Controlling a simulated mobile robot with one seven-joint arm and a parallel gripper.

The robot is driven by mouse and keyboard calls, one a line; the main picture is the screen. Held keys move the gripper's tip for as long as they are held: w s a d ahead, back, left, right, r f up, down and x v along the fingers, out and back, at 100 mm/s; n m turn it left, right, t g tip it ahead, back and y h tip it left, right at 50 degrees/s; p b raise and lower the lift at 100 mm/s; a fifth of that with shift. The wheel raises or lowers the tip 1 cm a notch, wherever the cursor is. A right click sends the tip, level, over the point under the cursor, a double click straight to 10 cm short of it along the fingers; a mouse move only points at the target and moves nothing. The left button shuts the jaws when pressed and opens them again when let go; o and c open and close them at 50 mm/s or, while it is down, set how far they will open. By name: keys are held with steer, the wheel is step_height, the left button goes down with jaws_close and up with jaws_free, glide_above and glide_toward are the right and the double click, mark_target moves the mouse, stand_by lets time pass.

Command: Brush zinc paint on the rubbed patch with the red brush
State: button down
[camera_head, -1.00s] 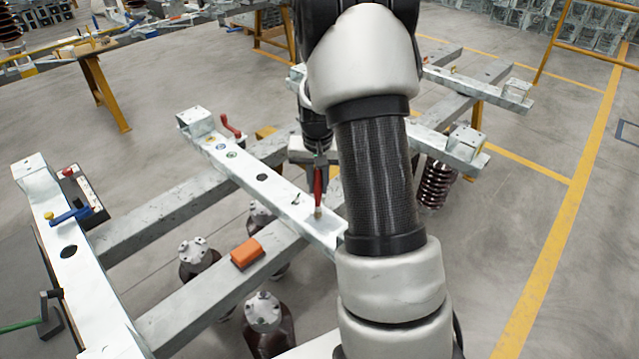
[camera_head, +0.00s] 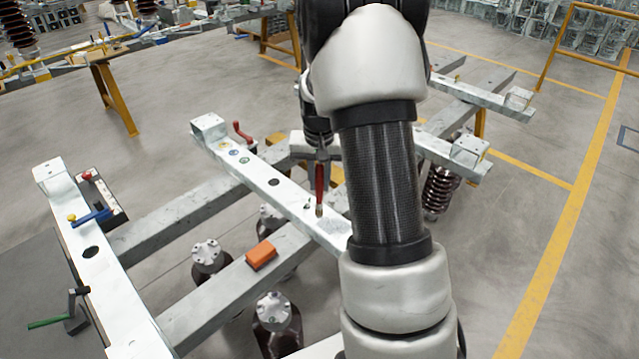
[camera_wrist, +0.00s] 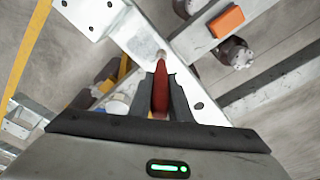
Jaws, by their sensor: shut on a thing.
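My gripper (camera_head: 320,160) is shut on the red brush (camera_head: 319,181). The brush hangs below the fingers, bristles down, over the galvanised crossbeam (camera_head: 296,197). The wrist view also shows the red brush (camera_wrist: 160,91) between the two dark fingers (camera_wrist: 160,97), its pale tip toward the beam face. The rubbed patch seems to be the greyish, duller area (camera_head: 333,226) on the beam just right of the brush tip. I cannot tell whether the bristles touch the beam.
An orange block (camera_head: 261,255) lies on the grey lower beam. A red-handled tool (camera_head: 243,134) stands by the crossbeam's far end. A green-handled hammer (camera_head: 62,318) and a blue-handled tool (camera_head: 90,217) are at the left beam. Dark insulators (camera_head: 275,315) stand below.

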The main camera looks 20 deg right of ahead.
mark_target(320, 168)
steer(key=shift+r+p, duration=0.55)
steer(key=shift+r, duration=0.65)
